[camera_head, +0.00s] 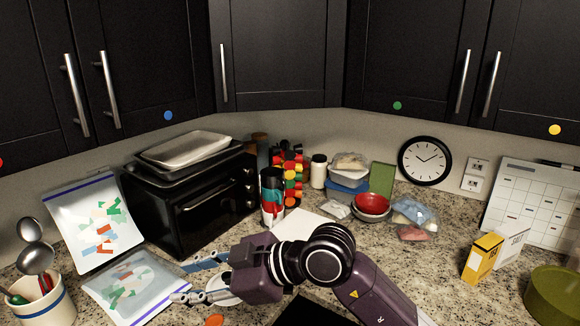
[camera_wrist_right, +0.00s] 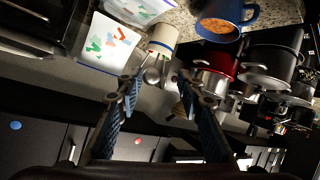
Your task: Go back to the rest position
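My right gripper (camera_head: 188,282) reaches over the counter toward the left in the head view. Its two blue-padded fingers are spread, with nothing between them. In the right wrist view the same gripper (camera_wrist_right: 160,92) is open and empty. Beyond its fingers there are a utensil crock (camera_wrist_right: 163,40) and a bag with coloured pieces (camera_wrist_right: 108,44). My left gripper is not in view.
A black toaster oven (camera_head: 190,205) with trays on top stands behind the gripper. Clear bags (camera_head: 135,285) and a utensil crock (camera_head: 42,302) are at left. A red bowl (camera_head: 371,203) and yellow box (camera_head: 482,258) are right. The wrist view shows a blue mug (camera_wrist_right: 232,14) and red pot (camera_wrist_right: 213,62).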

